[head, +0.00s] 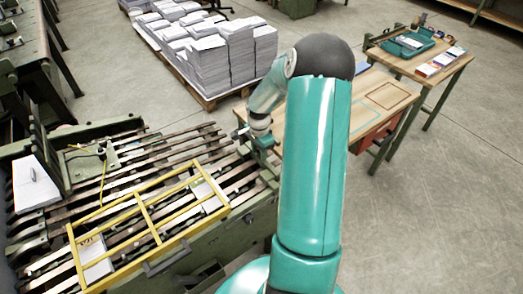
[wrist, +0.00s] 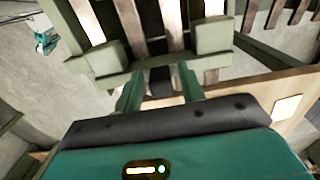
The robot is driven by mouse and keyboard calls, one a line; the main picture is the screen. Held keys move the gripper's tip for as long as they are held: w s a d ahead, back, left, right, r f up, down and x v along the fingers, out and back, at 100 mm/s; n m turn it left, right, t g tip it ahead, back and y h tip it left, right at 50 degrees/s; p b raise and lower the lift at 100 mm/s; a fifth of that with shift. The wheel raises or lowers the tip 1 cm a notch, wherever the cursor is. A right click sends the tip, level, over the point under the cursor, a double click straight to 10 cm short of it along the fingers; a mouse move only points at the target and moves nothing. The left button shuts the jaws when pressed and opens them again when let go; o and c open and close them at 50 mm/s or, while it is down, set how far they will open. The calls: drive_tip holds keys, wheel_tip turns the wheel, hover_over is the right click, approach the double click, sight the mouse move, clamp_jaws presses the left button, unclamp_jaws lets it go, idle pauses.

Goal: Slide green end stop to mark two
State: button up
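The green end stop (wrist: 150,63) spans the top middle of the wrist view as a crossbar with two square blocks, lying over slats. A dark tab (wrist: 161,82) stands at its near side. My gripper (wrist: 160,92) has its two green fingers apart on either side of this tab, with gaps visible; whether either finger touches the bar, I cannot tell. In the head view my gripper (head: 264,148) is low at the right end of the slatted bed (head: 150,150), and my arm hides part of that area. I cannot make out mark two.
A yellow frame (head: 148,222) lies across the bed. A green upright plate (head: 50,158) stands at its left end. A wooden table (head: 357,100) is behind my arm, and pallets of paper stacks (head: 220,60) stand behind. Open floor (head: 450,200) lies to the right.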

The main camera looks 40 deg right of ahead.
drive_tip(key=shift+o, duration=0.3)
drive_tip(key=shift+d, duration=0.25)
drive_tip(key=shift+r, duration=0.25)
wheel_tip(320, 180, up, 13)
drive_tip(key=shift+r, duration=0.1)
